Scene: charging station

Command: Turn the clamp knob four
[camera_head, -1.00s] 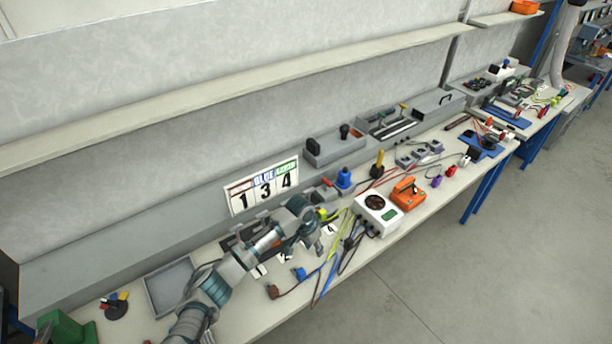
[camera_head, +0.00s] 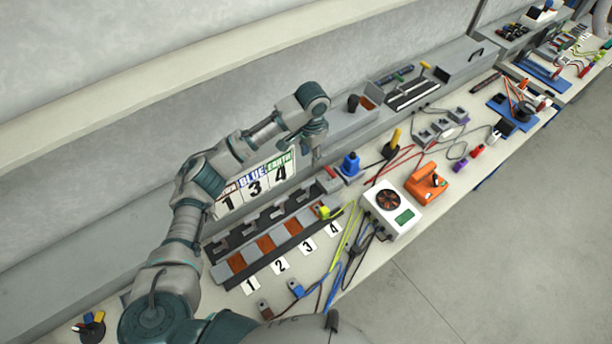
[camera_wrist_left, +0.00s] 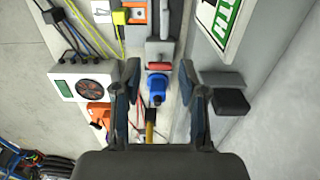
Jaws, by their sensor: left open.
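The clamp block (camera_head: 262,240) lies on the bench, with several dark clamps in a row above copper-coloured plates. Number card 4 (camera_head: 334,229) lies in front of its right end. The dark clamp at that end (camera_head: 303,190) is small, and its knob's turn cannot be told. A yellow-sleeved lug (camera_head: 323,212) sits there; it also shows at the top of the left wrist view (camera_wrist_left: 119,17). My left gripper (camera_head: 317,153) is raised above and behind the block's right end, open and empty. In the wrist view its fingers (camera_wrist_left: 160,107) straddle the blue bottle-like object (camera_wrist_left: 156,88) below, apart from it.
The blue object (camera_head: 350,164) stands right of the block. A white fan unit (camera_head: 391,208) and orange tool (camera_head: 427,182) stand further right. Loose cables (camera_head: 350,245) run over the bench front. The sign 1 3 4 (camera_head: 255,185) leans behind the block.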

